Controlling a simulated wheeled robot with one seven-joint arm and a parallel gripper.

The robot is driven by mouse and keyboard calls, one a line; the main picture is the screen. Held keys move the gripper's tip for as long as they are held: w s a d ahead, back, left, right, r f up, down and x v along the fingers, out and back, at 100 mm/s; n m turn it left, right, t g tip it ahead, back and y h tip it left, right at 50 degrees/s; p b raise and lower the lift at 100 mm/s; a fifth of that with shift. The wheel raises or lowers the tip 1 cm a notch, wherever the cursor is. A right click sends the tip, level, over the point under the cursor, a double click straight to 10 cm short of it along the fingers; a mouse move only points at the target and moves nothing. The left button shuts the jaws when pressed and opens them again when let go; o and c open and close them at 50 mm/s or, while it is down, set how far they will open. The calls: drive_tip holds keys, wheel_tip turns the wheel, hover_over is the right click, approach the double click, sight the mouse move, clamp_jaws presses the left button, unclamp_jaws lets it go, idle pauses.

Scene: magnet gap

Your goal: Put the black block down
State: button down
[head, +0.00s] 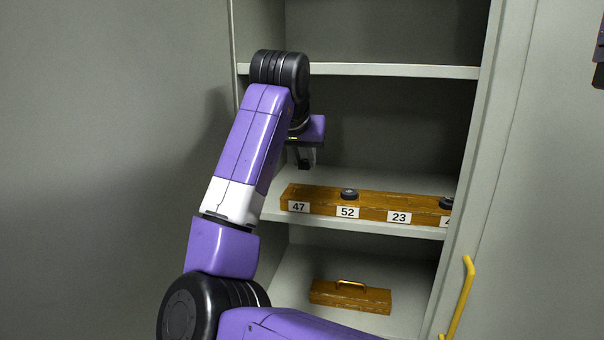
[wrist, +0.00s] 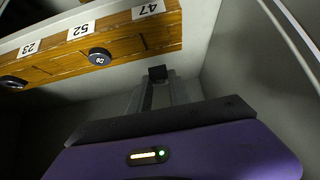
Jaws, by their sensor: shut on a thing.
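My gripper (head: 306,158) hangs above the middle shelf near the left end of a long wooden bar (head: 365,205). The wrist view shows my gripper (wrist: 157,82) shut on a small black block (wrist: 158,73) at the fingertips. The block is small and dark in the head view, hard to tell from the fingers. The bar carries white labels 47, 52 and 23, and part of a further one. A round black piece (head: 349,194) sits on the bar at label 52. The top of the bar at 47 looks bare, with a dark slit in the wrist view.
A second round black piece (head: 446,203) is near the bar's right end, partly behind the cabinet edge. A small wooden box (head: 350,297) with a yellow handle stands on the lower shelf. An upper shelf (head: 390,70) and the cabinet's left wall bound the space.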

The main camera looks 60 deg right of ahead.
drive_tip(key=shift+a+f, duration=0.1)
drive_tip(key=shift+f, duration=1.9)
drive_tip(key=shift+w+f+p, duration=0.2)
drive_tip(key=shift+p, duration=0.25)
drive_tip(key=shift+f, duration=0.1)
drive_tip(key=shift+f, duration=0.6)
drive_tip(key=c, duration=1.2)
unclamp_jaws()
drive_tip(key=shift+r, duration=0.15)
